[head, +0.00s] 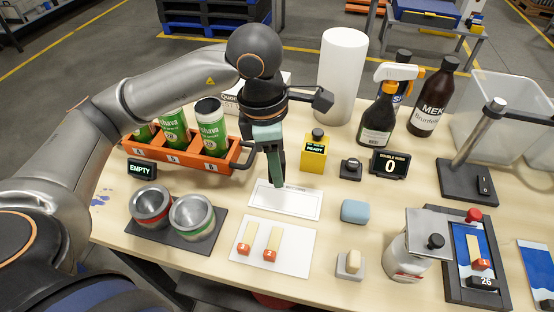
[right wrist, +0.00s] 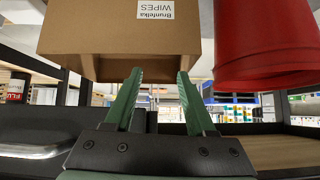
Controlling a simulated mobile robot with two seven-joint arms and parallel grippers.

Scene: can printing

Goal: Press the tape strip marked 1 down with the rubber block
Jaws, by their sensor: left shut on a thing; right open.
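The tape strip with a red end that seems marked 1 (head: 475,250) lies on a blue panel in a dark tray at the right. Two similar strips lie on a white sheet (head: 292,262) at front centre; their numbers are hard to read. A pale beige block (head: 352,260) sits on a small grey base right of that sheet and looks like the rubber block. My left gripper (head: 277,183) is shut, pointing down over the outlined white card (head: 308,205), away from block and panel. What it holds cannot be made out. My right gripper (right wrist: 155,85) is open and empty.
The right wrist view shows a cardboard wipes box (right wrist: 110,40) and a red bin (right wrist: 265,45) close to the gripper.

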